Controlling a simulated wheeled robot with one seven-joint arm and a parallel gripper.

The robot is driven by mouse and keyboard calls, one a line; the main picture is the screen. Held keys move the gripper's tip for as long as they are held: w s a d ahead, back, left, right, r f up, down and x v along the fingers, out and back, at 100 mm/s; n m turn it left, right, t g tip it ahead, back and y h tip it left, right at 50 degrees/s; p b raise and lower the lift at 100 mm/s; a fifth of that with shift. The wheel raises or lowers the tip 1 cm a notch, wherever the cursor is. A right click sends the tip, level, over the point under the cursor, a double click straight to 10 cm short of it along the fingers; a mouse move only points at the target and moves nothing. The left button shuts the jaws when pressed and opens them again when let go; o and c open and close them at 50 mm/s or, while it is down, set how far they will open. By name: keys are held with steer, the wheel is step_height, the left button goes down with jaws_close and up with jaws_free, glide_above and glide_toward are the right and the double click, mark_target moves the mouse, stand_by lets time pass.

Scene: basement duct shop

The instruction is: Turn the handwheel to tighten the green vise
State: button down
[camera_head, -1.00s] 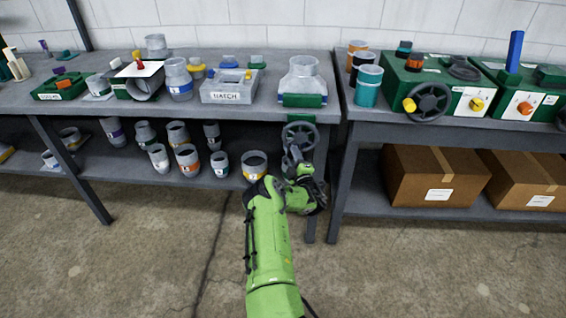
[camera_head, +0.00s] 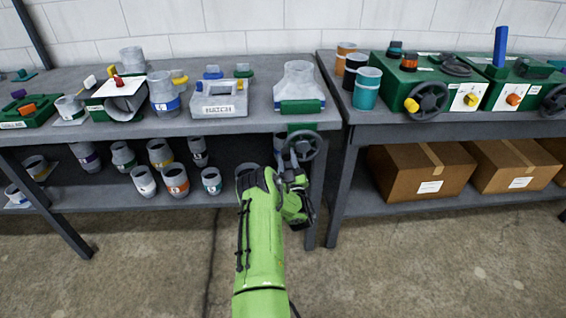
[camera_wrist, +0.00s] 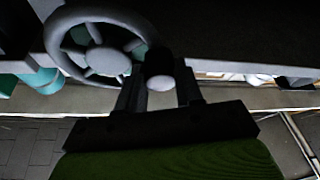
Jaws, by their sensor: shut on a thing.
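The green vise (camera_head: 301,106) is at the bench's front right corner, with a grey flared duct fitting (camera_head: 299,78) directly behind its green jaw. Its dark spoked handwheel (camera_head: 306,145) hangs below the bench edge, and it also shows in the wrist view (camera_wrist: 102,60). My gripper (camera_wrist: 160,88) is at the wheel's lower right in the wrist view, with its two fingers shut around the round-ended knob at the rim. In the head view my gripper (camera_head: 292,168) is just below and left of the wheel, and my arm partly hides it.
Several fittings and a grey block marked HATCH (camera_head: 219,100) stand on the bench (camera_head: 262,121) left of the vise. Another bench to the right carries paint cans (camera_head: 367,87) and green machines with similar wheels (camera_head: 430,97). Cardboard boxes (camera_head: 420,180) fill its lower shelf. The floor in front is clear.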

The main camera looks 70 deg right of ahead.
steer(key=shift+w+r+m+g+h, duration=0.1)
steer(key=shift+r+m+g+h, duration=0.15)
steer(key=shift+m, duration=0.45)
steer(key=shift+w+r+m+g+h, duration=0.15)
steer(key=shift+r+m+g, duration=0.15)
steer(key=shift+m, duration=0.4)
steer(key=shift+s+r, duration=0.1)
steer(key=c, duration=0.7)
jaws_free()
steer(key=shift+c, duration=0.2)
steer(key=shift+b, duration=0.3)
